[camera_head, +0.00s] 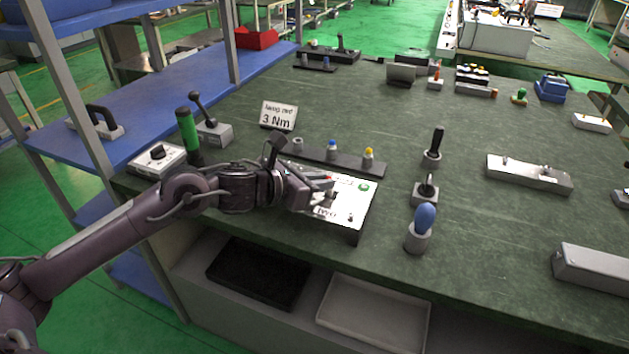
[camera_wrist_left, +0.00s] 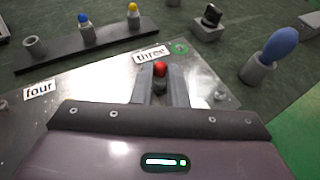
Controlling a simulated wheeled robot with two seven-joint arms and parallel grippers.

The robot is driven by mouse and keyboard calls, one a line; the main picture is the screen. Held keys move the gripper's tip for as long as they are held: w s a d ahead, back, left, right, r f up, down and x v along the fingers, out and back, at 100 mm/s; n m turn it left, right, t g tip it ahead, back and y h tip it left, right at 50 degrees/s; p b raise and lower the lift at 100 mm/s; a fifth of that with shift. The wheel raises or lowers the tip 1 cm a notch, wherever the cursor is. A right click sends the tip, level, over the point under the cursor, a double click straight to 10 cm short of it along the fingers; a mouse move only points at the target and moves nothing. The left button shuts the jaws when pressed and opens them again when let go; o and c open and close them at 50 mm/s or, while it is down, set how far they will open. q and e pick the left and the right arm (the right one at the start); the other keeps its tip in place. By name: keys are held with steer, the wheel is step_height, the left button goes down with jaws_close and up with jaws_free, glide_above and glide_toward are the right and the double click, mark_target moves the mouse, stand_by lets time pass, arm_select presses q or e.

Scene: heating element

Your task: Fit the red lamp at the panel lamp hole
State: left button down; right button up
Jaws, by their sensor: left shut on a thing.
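The white panel (camera_head: 349,232) sits at the front edge of the green bench, tilted toward me. In the left wrist view the panel (camera_wrist_left: 92,86) shows labels "three" (camera_wrist_left: 151,54) and "four" (camera_wrist_left: 40,90), with a green lamp (camera_wrist_left: 180,48) beside "three". My left gripper (camera_head: 320,186) is over the panel, and its fingers (camera_wrist_left: 160,84) are shut on the red lamp (camera_wrist_left: 160,69), whose red cap points up. The lamp's lower end and the hole under it are hidden, so I cannot tell whether it touches the panel. My right gripper is not in view.
Behind the panel, a dark rack (camera_head: 315,155) holds a grey holder, a blue-topped lamp (camera_head: 332,146) and a yellow-topped lamp (camera_head: 368,154). A blue-handled tool (camera_head: 425,218) stands to the right. A "3 Nm" sign (camera_head: 278,116) stands behind. The bench's right middle has free room.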

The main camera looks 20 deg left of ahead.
arm_select(q)
steer(key=shift+f, duration=0.3)
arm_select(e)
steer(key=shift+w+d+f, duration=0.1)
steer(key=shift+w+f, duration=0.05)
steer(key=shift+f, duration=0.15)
arm_select(q)
steer(key=shift+d+r+y+p, duration=0.1)
steer(key=shift+d+y+p, duration=0.4)
steer(key=shift+p, duration=0.2)
steer(key=shift+d+g+y+p, duration=0.2)
steer(key=shift+g+y+p, duration=0.15)
steer(key=shift+p, duration=0.3)
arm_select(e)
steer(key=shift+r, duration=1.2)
arm_select(q)
steer(key=shift+f, duration=0.25)
steer(key=shift+w, duration=0.15)
steer(key=shift+r, duration=0.2)
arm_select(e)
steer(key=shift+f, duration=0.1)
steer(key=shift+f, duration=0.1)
